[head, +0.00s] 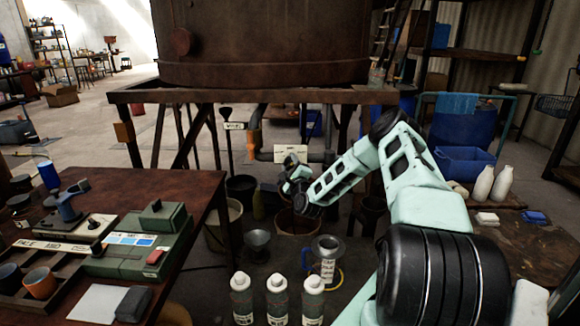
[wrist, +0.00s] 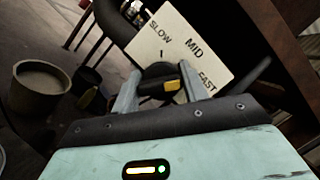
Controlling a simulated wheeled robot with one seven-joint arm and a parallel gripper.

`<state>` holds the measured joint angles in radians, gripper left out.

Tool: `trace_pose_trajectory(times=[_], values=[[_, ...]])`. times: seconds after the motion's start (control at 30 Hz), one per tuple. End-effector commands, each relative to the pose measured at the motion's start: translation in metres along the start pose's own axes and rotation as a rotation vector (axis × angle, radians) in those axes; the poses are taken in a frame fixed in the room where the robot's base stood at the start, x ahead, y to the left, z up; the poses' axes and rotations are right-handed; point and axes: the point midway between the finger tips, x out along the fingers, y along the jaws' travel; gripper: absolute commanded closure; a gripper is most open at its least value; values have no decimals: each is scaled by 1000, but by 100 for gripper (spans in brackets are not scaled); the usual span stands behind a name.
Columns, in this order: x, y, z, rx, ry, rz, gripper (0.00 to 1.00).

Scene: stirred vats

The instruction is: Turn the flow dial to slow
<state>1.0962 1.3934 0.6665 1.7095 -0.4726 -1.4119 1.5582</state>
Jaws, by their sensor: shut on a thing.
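The flow dial's white plate (wrist: 180,48) carries the words SLOW, MID and FAST, with SLOW at the upper left and FAST at the lower right. The dial's dark knob (wrist: 158,70) with a yellow part (wrist: 172,85) sits in front of the plate. My gripper (wrist: 157,84) has a finger on each side of the knob and is shut on it. I cannot tell which word the dial points to. In the head view the pale plate (head: 291,154) shows under the vat, just behind my gripper (head: 291,172), which hides the knob.
The rusty vat (head: 265,45) stands on a metal frame (head: 250,96) above the dial. A wooden table (head: 150,185) with a green box is at left. A bucket (wrist: 40,88) shows in the wrist view. Several bottles (head: 277,295) stand at the front.

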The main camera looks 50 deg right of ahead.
Motion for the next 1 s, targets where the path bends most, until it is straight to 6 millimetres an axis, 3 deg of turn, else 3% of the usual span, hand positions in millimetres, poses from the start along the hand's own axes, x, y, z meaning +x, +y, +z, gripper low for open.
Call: trace_pose_trajectory(times=[1.0], values=[[-1,2,1,-888,-4,370,79]])
